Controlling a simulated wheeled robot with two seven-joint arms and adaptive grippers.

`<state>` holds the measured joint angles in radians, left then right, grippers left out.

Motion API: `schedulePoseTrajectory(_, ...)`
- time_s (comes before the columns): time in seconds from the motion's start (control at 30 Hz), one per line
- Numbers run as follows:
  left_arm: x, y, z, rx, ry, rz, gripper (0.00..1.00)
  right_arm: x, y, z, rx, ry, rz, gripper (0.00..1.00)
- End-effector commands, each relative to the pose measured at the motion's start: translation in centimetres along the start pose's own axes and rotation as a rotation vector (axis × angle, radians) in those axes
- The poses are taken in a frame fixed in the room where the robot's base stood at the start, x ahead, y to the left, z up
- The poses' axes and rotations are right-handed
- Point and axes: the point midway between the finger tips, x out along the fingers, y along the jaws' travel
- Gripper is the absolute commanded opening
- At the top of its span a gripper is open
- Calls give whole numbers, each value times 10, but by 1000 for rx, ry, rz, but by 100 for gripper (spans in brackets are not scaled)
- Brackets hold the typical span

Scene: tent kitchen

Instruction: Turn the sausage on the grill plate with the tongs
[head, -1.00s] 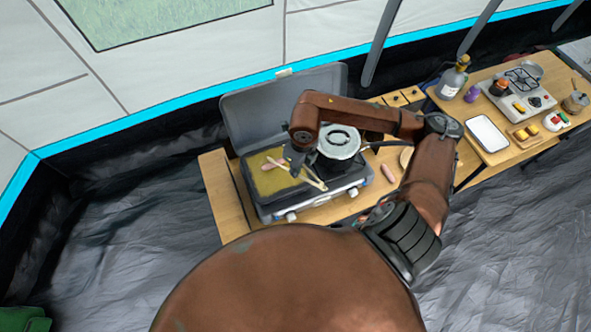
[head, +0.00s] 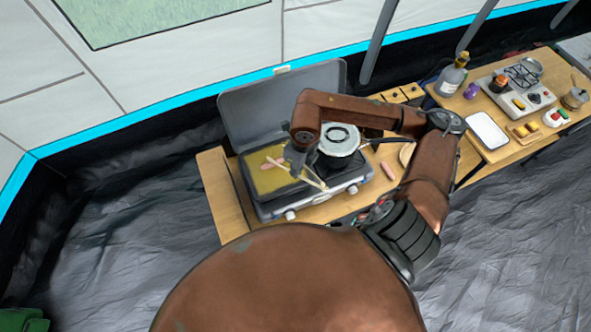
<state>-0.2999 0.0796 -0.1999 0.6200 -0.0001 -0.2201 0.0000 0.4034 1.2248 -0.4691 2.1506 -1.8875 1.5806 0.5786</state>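The grill plate (head: 262,183) is a yellowish flat surface on the left of the open grey camp stove. A small pinkish sausage (head: 267,167) lies on it near the tips of the wooden tongs (head: 312,181). I cannot tell whether the tongs touch the sausage. My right gripper (head: 296,163) is over the right edge of the plate, at the tongs, and appears to hold them. Its fingers are small and partly hidden by its own arm. My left gripper is not in view.
A silver pot (head: 338,140) stands on the stove's right side. The raised stove lid (head: 280,103) is behind the plate. Another sausage (head: 388,170) lies on the wooden table right of the stove. A bottle (head: 452,77), white tray (head: 487,131) and small burner (head: 522,90) stand farther right.

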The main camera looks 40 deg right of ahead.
Motion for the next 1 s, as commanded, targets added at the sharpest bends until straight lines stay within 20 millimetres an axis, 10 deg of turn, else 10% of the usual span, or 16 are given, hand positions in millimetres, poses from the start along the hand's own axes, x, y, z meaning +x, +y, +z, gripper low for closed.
schedulePoseTrajectory(1.0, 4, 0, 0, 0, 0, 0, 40, -4, 3, -6, 0, 2, 1, 0)
